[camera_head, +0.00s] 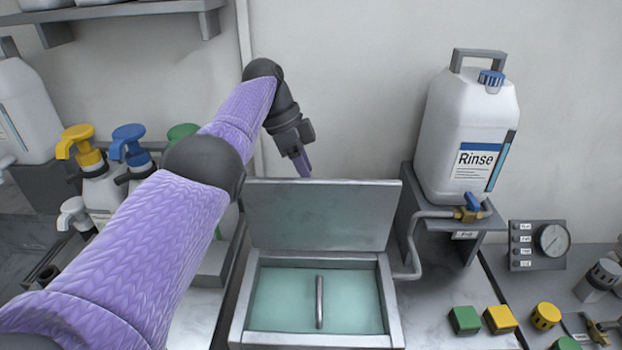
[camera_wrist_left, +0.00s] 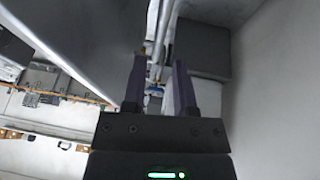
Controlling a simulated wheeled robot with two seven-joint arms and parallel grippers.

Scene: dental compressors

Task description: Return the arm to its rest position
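My left arm, in a purple knitted sleeve, reaches in from the left in the head view. My left gripper (camera_head: 302,162) points down behind the top edge of the raised lid (camera_head: 320,215), near the wall. In the left wrist view the two dark purple fingers of my left gripper (camera_wrist_left: 160,63) stand apart with nothing held between them. My right gripper is in neither view.
A metal basin (camera_head: 393,300) holds greenish liquid and a metal rod (camera_head: 319,302). A Rinse jug (camera_head: 468,125) stands on a bracket at right. Pump bottles (camera_head: 103,190) stand left beside my arm. Green (camera_head: 464,320) and yellow (camera_head: 500,319) blocks lie at front right.

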